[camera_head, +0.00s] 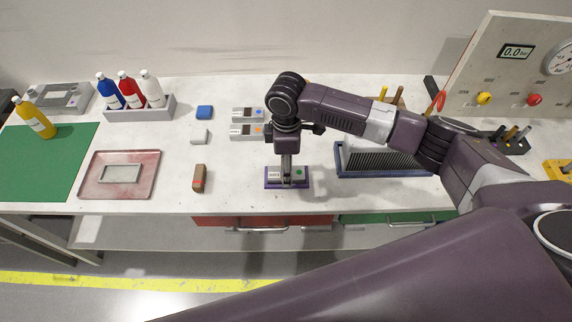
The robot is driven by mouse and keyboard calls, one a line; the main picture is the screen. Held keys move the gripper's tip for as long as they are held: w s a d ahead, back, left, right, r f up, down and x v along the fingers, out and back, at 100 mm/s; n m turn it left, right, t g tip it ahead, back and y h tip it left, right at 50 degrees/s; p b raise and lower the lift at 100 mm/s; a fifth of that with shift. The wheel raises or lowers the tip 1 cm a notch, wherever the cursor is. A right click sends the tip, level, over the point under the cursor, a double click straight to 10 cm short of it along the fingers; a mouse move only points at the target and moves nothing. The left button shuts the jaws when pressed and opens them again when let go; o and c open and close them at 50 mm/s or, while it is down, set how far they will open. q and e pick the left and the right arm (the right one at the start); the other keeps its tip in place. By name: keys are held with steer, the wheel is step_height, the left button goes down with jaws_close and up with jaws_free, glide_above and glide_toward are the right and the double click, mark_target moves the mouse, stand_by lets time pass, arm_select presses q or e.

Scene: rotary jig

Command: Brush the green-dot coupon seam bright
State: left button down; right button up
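The coupon with the green dot (300,173) lies in a purple holder (272,186) near the front edge of the bench. It has a pale label at its left and the green dot at its right. My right gripper (286,180) points straight down over the middle of this coupon and hides its centre, including any seam there. The fingers look close together, but whether they grip anything or touch the coupon cannot be told. A small brown block-like item with a red mark (199,179) lies to the left; whether it is a brush is unclear. My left gripper is out of view.
Two more coupons, with orange (258,129) and purple (243,114) dots, lie behind. A blue-edged ribbed tray (383,172) stands right of the holder. A red tray (89,189), bottle rack (150,114) and green mat (30,178) are left. A gauge panel (507,65) stands back right.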

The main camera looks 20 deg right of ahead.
step_height(320, 180, up, 3)
steer(key=shift+f+p, duration=0.1)
steer(key=shift+p, duration=1.05)
step_height(320, 180, up, 2)
steer(key=shift+p, duration=0.75)
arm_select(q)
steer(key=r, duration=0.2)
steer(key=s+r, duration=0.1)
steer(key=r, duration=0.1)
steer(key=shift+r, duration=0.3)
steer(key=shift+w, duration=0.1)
